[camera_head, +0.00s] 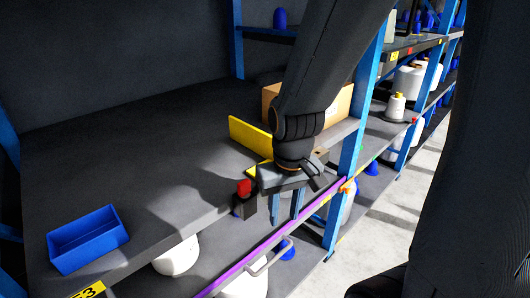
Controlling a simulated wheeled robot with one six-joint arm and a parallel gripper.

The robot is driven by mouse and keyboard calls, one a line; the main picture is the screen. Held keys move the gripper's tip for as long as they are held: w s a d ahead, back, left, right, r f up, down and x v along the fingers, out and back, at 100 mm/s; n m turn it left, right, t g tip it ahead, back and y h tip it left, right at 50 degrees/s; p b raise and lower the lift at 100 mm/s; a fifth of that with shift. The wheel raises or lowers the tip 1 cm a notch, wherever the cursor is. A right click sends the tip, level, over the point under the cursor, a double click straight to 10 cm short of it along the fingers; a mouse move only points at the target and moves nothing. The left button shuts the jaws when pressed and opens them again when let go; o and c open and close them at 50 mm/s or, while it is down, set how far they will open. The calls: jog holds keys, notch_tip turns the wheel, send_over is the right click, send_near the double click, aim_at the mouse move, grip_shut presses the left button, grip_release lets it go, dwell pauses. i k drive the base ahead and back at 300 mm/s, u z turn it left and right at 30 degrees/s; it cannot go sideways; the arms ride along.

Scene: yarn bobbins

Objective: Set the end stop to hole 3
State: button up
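A yellow upright plate (250,137), which looks like the end stop, stands on the dark shelf (120,125) left of my arm. Its lower right part is hidden behind my wrist. A red knob (244,187) on a small black block sits at the shelf's front edge, just left of my gripper. My gripper (287,213) points down over the front edge, beside the purple rail (270,243). Its two fingers look apart, with nothing seen between them. No holes or hole numbers can be made out.
A blue bin (88,240) stands at the shelf's front left. A cardboard box (338,104) is behind my arm. A blue upright (362,105) stands close to the right of my gripper. White bobbins (177,257) sit on the level below. The shelf's middle is clear.

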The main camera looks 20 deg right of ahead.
aim_at(256, 140)
jog(key=u, duration=0.65)
jog(key=k, duration=1.2)
jog(key=z, duration=0.95)
jog(key=i, duration=0.5)
